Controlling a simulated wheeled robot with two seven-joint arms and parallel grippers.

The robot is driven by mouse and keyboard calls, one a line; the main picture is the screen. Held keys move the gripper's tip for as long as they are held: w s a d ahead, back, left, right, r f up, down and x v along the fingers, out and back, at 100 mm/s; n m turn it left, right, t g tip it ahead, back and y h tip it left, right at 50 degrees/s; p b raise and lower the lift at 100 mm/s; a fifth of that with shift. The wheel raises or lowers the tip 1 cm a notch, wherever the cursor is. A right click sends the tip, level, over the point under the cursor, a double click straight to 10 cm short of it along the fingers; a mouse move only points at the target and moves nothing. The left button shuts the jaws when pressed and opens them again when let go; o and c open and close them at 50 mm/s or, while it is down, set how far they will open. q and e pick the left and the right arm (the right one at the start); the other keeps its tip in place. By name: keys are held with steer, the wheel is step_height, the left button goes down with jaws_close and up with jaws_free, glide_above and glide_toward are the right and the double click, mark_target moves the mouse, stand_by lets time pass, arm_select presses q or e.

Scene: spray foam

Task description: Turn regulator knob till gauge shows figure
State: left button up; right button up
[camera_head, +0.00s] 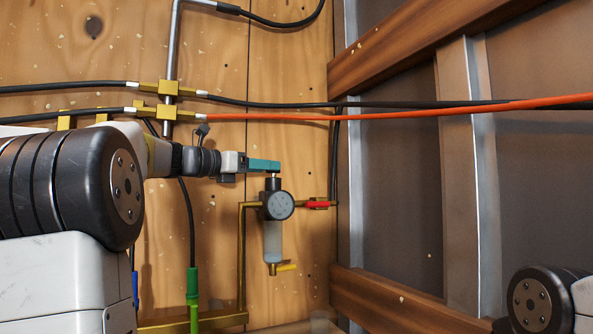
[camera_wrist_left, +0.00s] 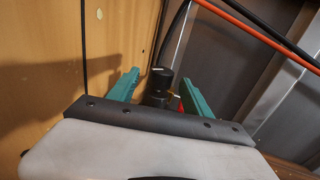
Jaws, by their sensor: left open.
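The regulator (camera_head: 272,240) is mounted on the wooden wall, with a round dark gauge (camera_head: 280,205) on its front and a clear bowl below. The gauge's reading is too small to make out. The black regulator knob (camera_head: 272,183) sits on top; it also shows in the left wrist view (camera_wrist_left: 161,80). My left gripper (camera_head: 277,166) is level, just above the knob in the head view. In the left wrist view its two teal fingers (camera_wrist_left: 160,88) are spread, with the knob between them and space on both sides. My right gripper is not in view; only part of my right arm shows.
A red-handled valve (camera_head: 318,204) is at the regulator's right and a yellow tap (camera_head: 287,267) below it. Black hoses (camera_head: 270,103) and an orange hose (camera_head: 400,113) cross above. Brass pipe (camera_head: 242,260) runs down at left. Wooden beams (camera_head: 390,303) edge the right panel.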

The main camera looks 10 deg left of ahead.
arm_select(q)
steer(key=x, duration=0.6)
steer(key=shift+w+d, duration=0.2)
jaws_close()
steer(key=shift+y, duration=0.3)
